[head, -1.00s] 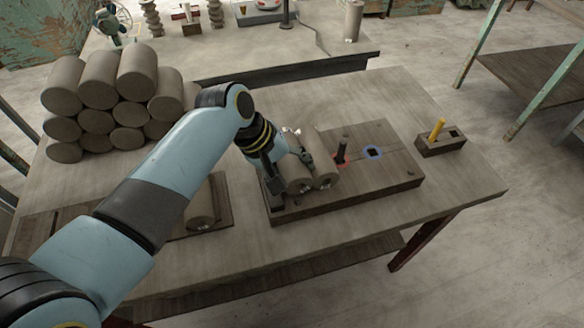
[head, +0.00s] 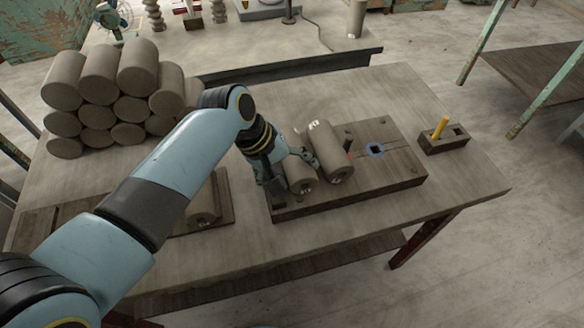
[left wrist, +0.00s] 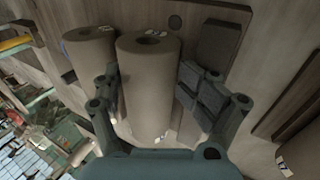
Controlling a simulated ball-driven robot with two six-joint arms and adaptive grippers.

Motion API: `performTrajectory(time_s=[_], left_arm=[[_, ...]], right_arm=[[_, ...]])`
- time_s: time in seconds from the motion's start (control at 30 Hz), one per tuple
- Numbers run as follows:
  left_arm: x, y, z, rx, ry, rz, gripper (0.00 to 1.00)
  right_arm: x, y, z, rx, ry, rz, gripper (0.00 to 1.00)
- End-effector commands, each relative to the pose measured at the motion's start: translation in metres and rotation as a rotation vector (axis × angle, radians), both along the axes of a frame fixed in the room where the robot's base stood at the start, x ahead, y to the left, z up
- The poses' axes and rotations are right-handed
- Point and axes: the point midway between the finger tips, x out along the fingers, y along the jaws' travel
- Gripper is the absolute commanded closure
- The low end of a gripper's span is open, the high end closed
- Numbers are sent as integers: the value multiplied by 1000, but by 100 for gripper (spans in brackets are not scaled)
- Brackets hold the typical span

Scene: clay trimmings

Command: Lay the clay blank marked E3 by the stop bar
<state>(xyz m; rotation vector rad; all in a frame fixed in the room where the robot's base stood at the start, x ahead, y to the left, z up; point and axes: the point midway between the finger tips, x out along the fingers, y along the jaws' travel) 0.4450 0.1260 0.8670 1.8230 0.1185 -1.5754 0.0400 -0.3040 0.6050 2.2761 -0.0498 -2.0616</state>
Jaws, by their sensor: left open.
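My left gripper (head: 282,172) is open, low over the dark wooden board (head: 400,170). A grey-brown clay roll (head: 300,178) lies on the board by it. In the left wrist view this roll (left wrist: 148,85) sits between the two open fingers (left wrist: 150,84). A second roll (head: 331,152) lies on the board just to its right, close to a dark upright peg (head: 348,138); the wrist view shows it outside the fingers (left wrist: 88,50). A dark block (left wrist: 218,45), possibly the stop bar, is on the roll's other side. Labels are too small to read. The right gripper is out of view.
Several clay rolls are stacked (head: 115,95) at the back left. Another roll (head: 203,205) lies on a tray (head: 226,205) left of the board. A small holder (head: 443,146) with a yellow stick (head: 440,127) stands farther right.

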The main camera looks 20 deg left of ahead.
Motion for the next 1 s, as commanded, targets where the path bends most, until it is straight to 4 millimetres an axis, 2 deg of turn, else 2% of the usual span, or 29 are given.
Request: performTrajectory(time_s=[0.33, 0.47, 0.57, 0.8, 1.0], left_arm=[[-2, 0, -1, 1, 6, -1, 17], [-3, 3, 7, 0, 4, 0, 17], [-6, 9, 21, 1, 1, 0, 17], [-19, 30, 71, 2, -3, 0, 17], [-27, 41, 99, 0, -1, 0, 17]], right_arm=[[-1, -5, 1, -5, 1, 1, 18], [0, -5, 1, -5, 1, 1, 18], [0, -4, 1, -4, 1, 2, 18], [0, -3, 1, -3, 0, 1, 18], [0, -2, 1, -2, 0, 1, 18]])
